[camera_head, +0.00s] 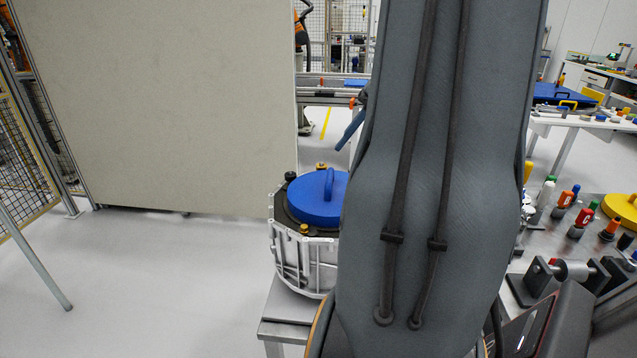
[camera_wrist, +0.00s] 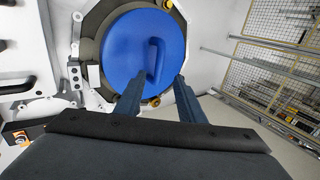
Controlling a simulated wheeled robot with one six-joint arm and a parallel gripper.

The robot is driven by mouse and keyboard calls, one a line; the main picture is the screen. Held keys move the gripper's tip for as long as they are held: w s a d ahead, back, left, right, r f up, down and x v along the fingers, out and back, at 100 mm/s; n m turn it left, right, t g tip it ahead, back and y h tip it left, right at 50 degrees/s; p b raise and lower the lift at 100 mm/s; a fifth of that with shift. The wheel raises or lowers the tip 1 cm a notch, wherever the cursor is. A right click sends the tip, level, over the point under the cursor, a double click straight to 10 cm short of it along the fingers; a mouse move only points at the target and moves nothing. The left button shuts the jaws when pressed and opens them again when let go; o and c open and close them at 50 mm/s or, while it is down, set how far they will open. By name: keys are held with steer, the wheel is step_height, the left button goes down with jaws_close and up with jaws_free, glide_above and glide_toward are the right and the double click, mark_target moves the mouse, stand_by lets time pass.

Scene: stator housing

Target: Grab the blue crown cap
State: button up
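The blue crown cap (camera_head: 314,203) is a round disc with an upright loop handle. It sits on top of the grey stator housing (camera_head: 300,256) in the head view, its right part hidden behind my arm. In the wrist view the cap (camera_wrist: 128,45) fills the upper middle, with its handle (camera_wrist: 156,61) right of the cap's centre. My gripper (camera_wrist: 155,82) shows two blue fingers standing apart, open, with nothing between the tips. The tips reach the cap's near edge in the picture, short of the handle. In the head view, a blue finger (camera_head: 351,129) shows above the cap.
The housing stands on a metal table (camera_head: 285,318). Brass and black bolts surround the cap. A large beige panel (camera_head: 165,105) stands behind on the left. On the right a bench holds a yellow cap (camera_head: 621,209) and several coloured bottles. The floor at left is clear.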

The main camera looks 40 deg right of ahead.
mark_target(332, 176)
steer(key=p+x, duration=0.1)
steer(key=x, duration=0.2)
steer(key=shift+a+f+p, duration=0.2)
steer(key=shift+f+p, duration=0.05)
steer(key=shift+p, duration=0.05)
steer(key=shift+p+x, duration=0.8)
steer(key=shift+x, duration=1.25)
jaws_close()
